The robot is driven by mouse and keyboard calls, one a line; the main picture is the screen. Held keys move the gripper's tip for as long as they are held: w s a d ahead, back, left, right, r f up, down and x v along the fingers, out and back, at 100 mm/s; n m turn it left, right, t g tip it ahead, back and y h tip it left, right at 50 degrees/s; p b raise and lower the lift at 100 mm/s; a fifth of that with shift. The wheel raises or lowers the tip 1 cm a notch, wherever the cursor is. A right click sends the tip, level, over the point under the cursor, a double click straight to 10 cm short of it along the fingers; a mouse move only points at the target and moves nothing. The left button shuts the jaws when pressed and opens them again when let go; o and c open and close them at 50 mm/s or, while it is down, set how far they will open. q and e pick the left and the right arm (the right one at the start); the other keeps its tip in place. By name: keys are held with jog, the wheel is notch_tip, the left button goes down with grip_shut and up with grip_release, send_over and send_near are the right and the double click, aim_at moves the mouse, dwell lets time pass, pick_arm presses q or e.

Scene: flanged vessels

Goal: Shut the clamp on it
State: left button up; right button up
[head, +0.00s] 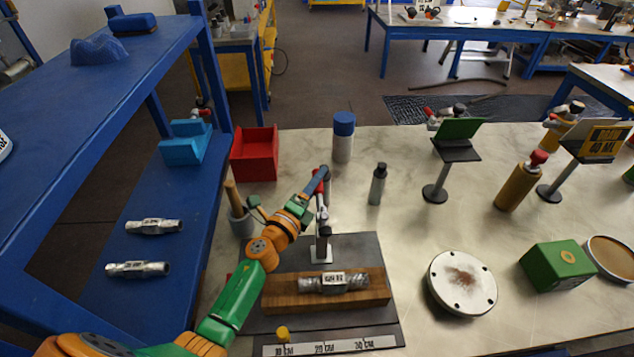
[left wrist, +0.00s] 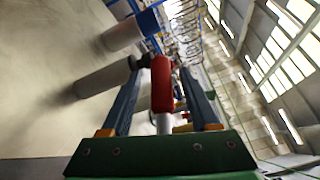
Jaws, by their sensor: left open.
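A toggle clamp with a red handle stands on a dark baseplate (head: 372,255). Its metal post (head: 321,245) is behind a wooden block (head: 376,291). A silver flanged fitting with a label (head: 333,283) lies across that block. The clamp's handle points up. My left gripper (head: 318,181) is at the top of the handle and partly covers it. In the left wrist view, the red handle (left wrist: 162,84) stands between the two spread fingers of my left gripper (left wrist: 162,70), which is open. Contact with the handle cannot be told. My right gripper is not in view.
A blue-capped bottle (head: 343,140), a red bin (head: 255,153) and a small grey bottle (head: 377,185) stand behind the clamp. A round white flange (head: 462,282) and a green box (head: 558,265) lie to the right. A blue shelf (head: 100,85) with two more fittings is at left.

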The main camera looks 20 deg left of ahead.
pick_arm(q)
jog(key=shift+w+d, duration=0.1)
jog(key=shift+w, duration=0.15)
grip_shut()
dwell(1.3)
